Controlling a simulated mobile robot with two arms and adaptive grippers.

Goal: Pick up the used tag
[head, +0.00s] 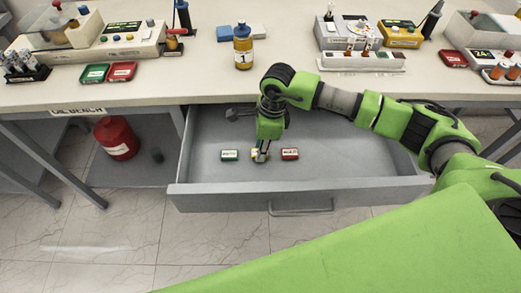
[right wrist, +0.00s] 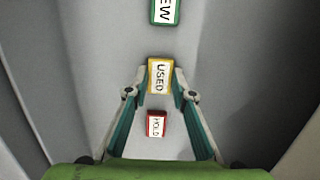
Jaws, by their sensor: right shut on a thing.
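The used tag (right wrist: 159,76) is a small yellow block with a white face reading USED. It lies between the fingertips of my right gripper (right wrist: 158,84), which is shut on it. In the head view my right gripper (head: 261,155) points down into the open drawer (head: 330,170) and mostly covers the tag, with a little yellow showing. A green tag (head: 229,155) sits to the left in the drawer and a red tag (head: 290,154) to the right. The wrist view shows the green tag (right wrist: 165,10) and the red HOLD tag (right wrist: 156,124). My left gripper is not in view.
The bench top (head: 190,70) above the drawer holds a yellow bottle (head: 243,46) marked 1, a blue block (head: 224,33) and test equipment at both sides. Green and red trays (head: 121,71) lie at left. A red canister (head: 116,138) stands under the bench. The drawer is otherwise mostly empty.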

